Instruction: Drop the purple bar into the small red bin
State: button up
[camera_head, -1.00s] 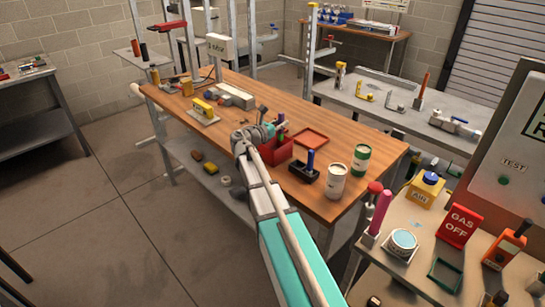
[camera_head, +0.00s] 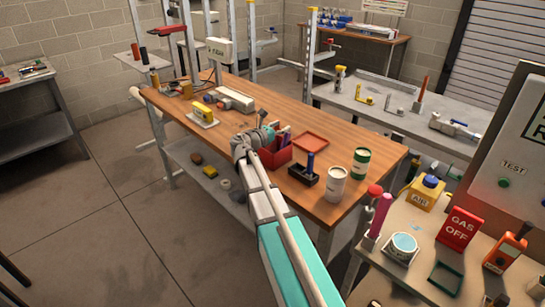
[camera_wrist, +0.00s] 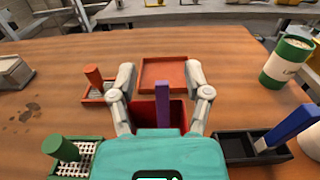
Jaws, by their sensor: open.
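The purple bar (camera_wrist: 162,104) stands upright in the wrist view, its lower end inside the small red bin (camera_wrist: 176,112). In the head view the bar (camera_head: 284,137) shows as a small purple piece above the rim of the bin (camera_head: 281,157). My gripper (camera_wrist: 162,72) is open, with one finger on each side of the bar and clear gaps between. In the head view my gripper (camera_head: 265,137) is at the bin's left side and partly hides it. The bar's bottom end and the bin floor are hidden.
A flat red tray (camera_wrist: 169,74) lies just behind the bin. A black holder (camera_wrist: 235,147) with a blue piece (camera_wrist: 290,128) stands to the right, near a green can (camera_wrist: 287,61).

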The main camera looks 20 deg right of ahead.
jog(key=shift+a, duration=0.1)
jog(key=v, duration=1.1)
jog(key=shift+s+a, duration=0.15)
jog(key=shift+a, duration=0.25)
dwell(0.6)
jog(key=s+a+f+m+g+y+p, duration=0.2)
jog(key=s+f+m+g+y+p, duration=0.25)
jog(key=s+f+m+y, duration=0.65)
jog(key=s+a+m+g+y+p, duration=0.1)
jog(key=s+a+m+y+p, duration=0.2)
jog(key=s+a+m+y, duration=0.3)
jog(key=s+a+m, duration=0.4)
jog(key=a+m, duration=0.1)
jog(key=shift+s+r+g+p, duration=0.2)
jog(key=shift+r+g+p, duration=0.15)
dwell(1.2)
